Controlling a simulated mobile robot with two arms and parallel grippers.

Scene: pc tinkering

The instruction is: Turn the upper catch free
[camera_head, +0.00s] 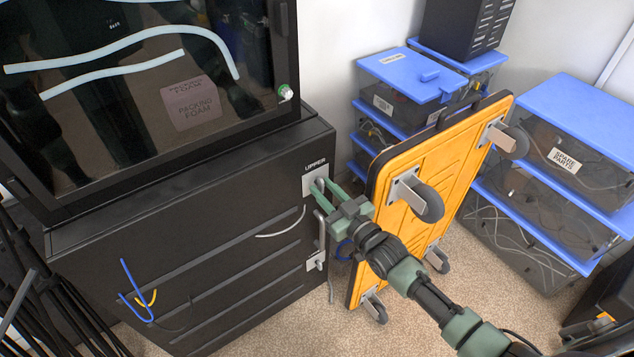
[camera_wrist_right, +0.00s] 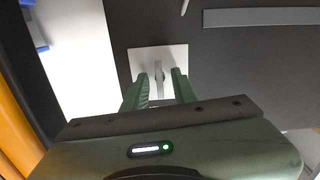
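The upper catch (camera_head: 313,184) is a pale metal plate with a small lever, under the word UPPER on the black cabinet's (camera_head: 225,250) front corner. In the right wrist view the plate (camera_wrist_right: 176,52) and its narrow upright lever (camera_wrist_right: 158,76) show ahead of the fingers. My right gripper (camera_head: 319,191) is at the upper catch, its green fingers pointing at the plate. In the wrist view the fingers (camera_wrist_right: 160,85) are apart, one on each side of the lever, with gaps visible. I cannot tell whether either finger touches it. My left gripper is not in view.
A lower catch (camera_head: 316,262) and a bar handle (camera_head: 320,228) are below. An orange wheeled dolly (camera_head: 430,170) leans close beside my right arm. Blue-lidded bins (camera_head: 570,150) stand behind at right. A glass-fronted case (camera_head: 150,90) sits on the cabinet. Carpet (camera_head: 290,325) is open in front.

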